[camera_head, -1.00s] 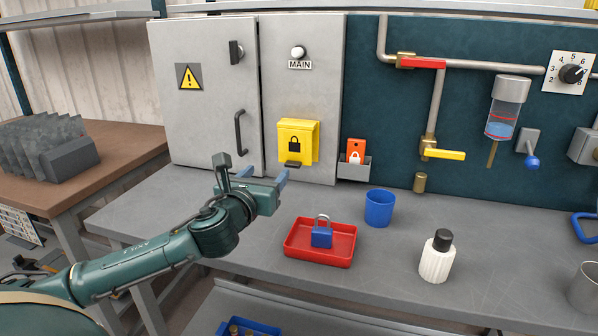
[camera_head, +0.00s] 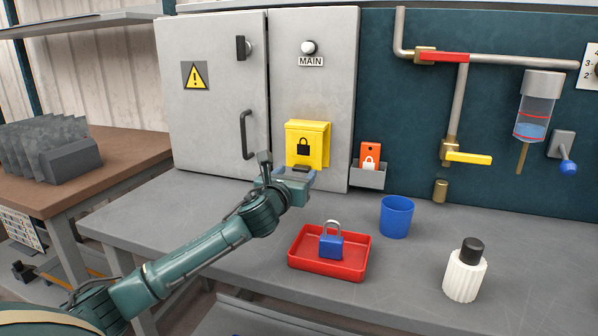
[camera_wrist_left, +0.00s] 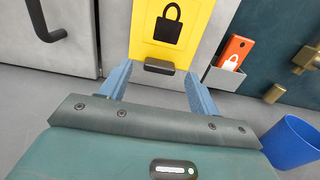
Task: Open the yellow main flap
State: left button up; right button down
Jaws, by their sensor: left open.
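The yellow main flap (camera_head: 307,144) with a black padlock symbol is on the grey cabinet front under the MAIN label, and it hangs closed. Its dark lip handle (camera_wrist_left: 159,67) shows at the bottom edge in the left wrist view. My left gripper (camera_head: 294,178) is open just in front of and below the flap. In the left wrist view its two blue fingers (camera_wrist_left: 160,88) stand on either side of the lip, with a gap to each side. I cannot tell how far the fingertips are from the lip in depth. My right gripper is not in view.
A red tray (camera_head: 306,262) with a blue padlock (camera_head: 331,243) lies on the bench below the gripper. A blue cup (camera_head: 396,217) and a white bottle (camera_head: 465,270) stand to the right. A grey holder (camera_head: 368,178) with an orange tag is right of the flap.

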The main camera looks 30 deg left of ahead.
aim_at(304, 150)
pick_arm(q)
jog(key=shift+x, duration=1.5)
grip_shut()
